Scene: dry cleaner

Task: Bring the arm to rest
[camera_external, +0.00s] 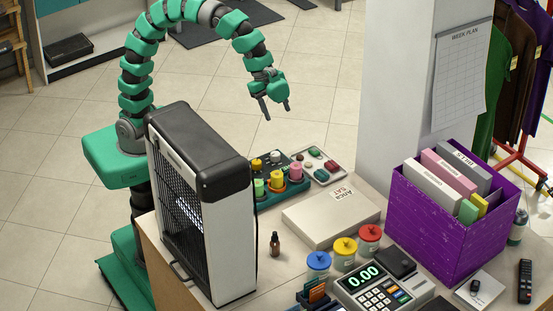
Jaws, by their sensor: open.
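My green and black arm arches up from its base behind the counter's left end. My gripper (274,107) hangs at the arm's end with its two dark fingers pointing down. The fingers are apart and nothing shows between them. From this view it is above and beyond the thread tray (270,199), apart from everything on the counter.
A tall black and white heater-like unit (205,200) stands at the counter's left. A flat box (330,215), small brown bottle (275,244), lidded jars (319,262), calculator-like terminal (372,290) and purple file box (445,225) fill the counter. A white pillar (397,90) rises behind.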

